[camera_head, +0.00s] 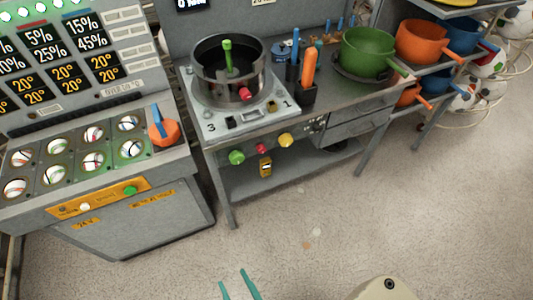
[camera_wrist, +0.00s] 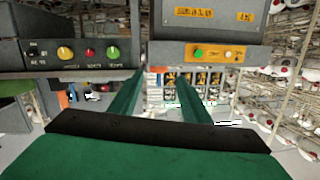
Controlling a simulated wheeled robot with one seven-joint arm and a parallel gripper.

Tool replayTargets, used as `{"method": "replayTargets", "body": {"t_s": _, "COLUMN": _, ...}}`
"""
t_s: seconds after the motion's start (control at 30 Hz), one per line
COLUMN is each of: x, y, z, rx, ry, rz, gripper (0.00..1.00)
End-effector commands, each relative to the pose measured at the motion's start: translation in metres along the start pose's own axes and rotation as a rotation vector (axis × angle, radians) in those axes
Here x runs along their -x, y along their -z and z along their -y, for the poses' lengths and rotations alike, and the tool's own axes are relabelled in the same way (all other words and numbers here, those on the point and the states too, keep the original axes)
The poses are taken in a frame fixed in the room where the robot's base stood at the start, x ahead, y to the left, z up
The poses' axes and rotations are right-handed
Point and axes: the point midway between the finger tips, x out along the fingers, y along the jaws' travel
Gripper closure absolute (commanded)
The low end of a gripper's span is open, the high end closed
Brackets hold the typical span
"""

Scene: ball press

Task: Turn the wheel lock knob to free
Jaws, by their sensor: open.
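The table's front panel carries a green knob (camera_head: 237,157), a red knob (camera_head: 262,149) and a yellow knob (camera_head: 286,140). In the wrist view, which looks upside down, the yellow (camera_wrist: 66,53), red (camera_wrist: 90,53) and green (camera_wrist: 112,52) knobs are at upper left. Their labels are too small to read, so I cannot tell which is the wheel lock knob. My gripper (camera_head: 233,278) is open and empty, its teal fingers low in the head view, well apart from the knobs. In the wrist view its fingers (camera_wrist: 160,80) point between the table and the console.
A console at left has an orange panel (camera_head: 100,197) with white and green buttons, and an orange knob with a blue lever (camera_head: 163,130). A round drum (camera_head: 230,70) stands on the table. Pots (camera_head: 368,50) and ball racks are at right. The floor before the table is clear.

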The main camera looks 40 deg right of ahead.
Motion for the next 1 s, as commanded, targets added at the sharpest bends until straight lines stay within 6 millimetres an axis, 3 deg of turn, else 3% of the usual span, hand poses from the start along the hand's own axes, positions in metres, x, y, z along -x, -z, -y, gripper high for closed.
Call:
{"method": "replayTargets", "body": {"t_s": 0.2, "x": -0.069, "y": -0.026, "z": -0.044, "rx": -0.133, "ry": -0.077, "rz": -0.126, "gripper": 0.57}}
{"method": "replayTargets", "body": {"t_s": 0.4, "x": -0.133, "y": -0.036, "z": -0.094, "rx": -0.251, "ry": -0.130, "rz": -0.243, "gripper": 0.57}}
{"method": "replayTargets", "body": {"t_s": 0.7, "x": -0.221, "y": -0.022, "z": -0.188, "rx": -0.418, "ry": -0.176, "rz": -0.422, "gripper": 0.57}}
{"method": "replayTargets", "body": {"t_s": 0.9, "x": -0.257, "y": -0.004, "z": -0.239, "rx": -0.496, "ry": -0.182, "rz": -0.508, "gripper": 0.57}}
{"method": "replayTargets", "body": {"t_s": 1.0, "x": -0.266, "y": 0.003, "z": -0.253, "rx": -0.518, "ry": -0.180, "rz": -0.531, "gripper": 0.57}}
